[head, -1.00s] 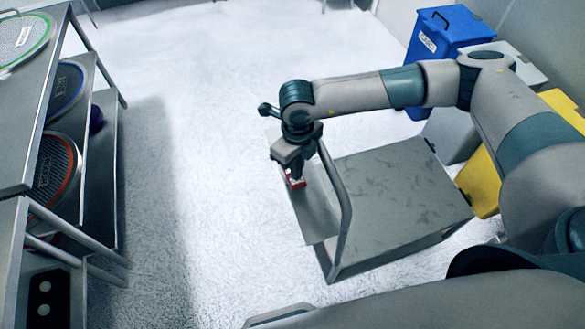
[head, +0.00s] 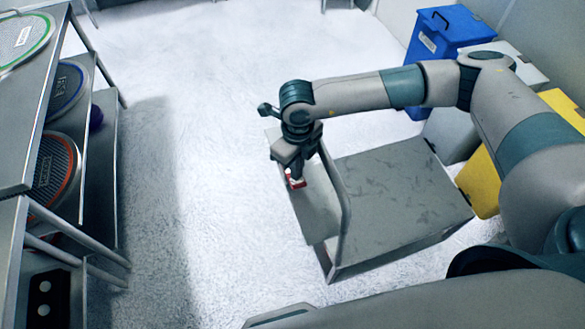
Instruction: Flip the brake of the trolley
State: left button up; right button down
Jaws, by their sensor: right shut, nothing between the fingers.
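The grey trolley (head: 395,205) stands on the floor right of centre, with an upright handle frame (head: 345,225) at its left end. A small red brake pedal (head: 300,183) shows at that end. My right gripper (head: 293,180) points down at the red brake from above, with its fingers shut and nothing between them. The fingertips are at or very close to the brake, and they partly hide it. I cannot tell whether they touch. My left gripper is not in view.
A rack (head: 20,160) with round sieves stands along the left. A blue bin (head: 440,45), a white bin (head: 510,62) and a yellow bin (head: 482,185) stand right of and behind the trolley. The floor (head: 205,170) between rack and trolley is clear.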

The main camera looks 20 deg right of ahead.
jog(key=shift+f+b, duration=0.4)
jog(key=shift+f, duration=0.05)
dwell(0.3)
jog(key=shift+r, duration=0.1)
jog(key=shift+r+p, duration=0.3)
jog(key=shift+r, duration=0.15)
notch_tip(320, 180, up, 6)
jog(key=shift+f+p, duration=0.1)
jog(key=shift+p, duration=0.95)
jog(key=shift+s, duration=0.1)
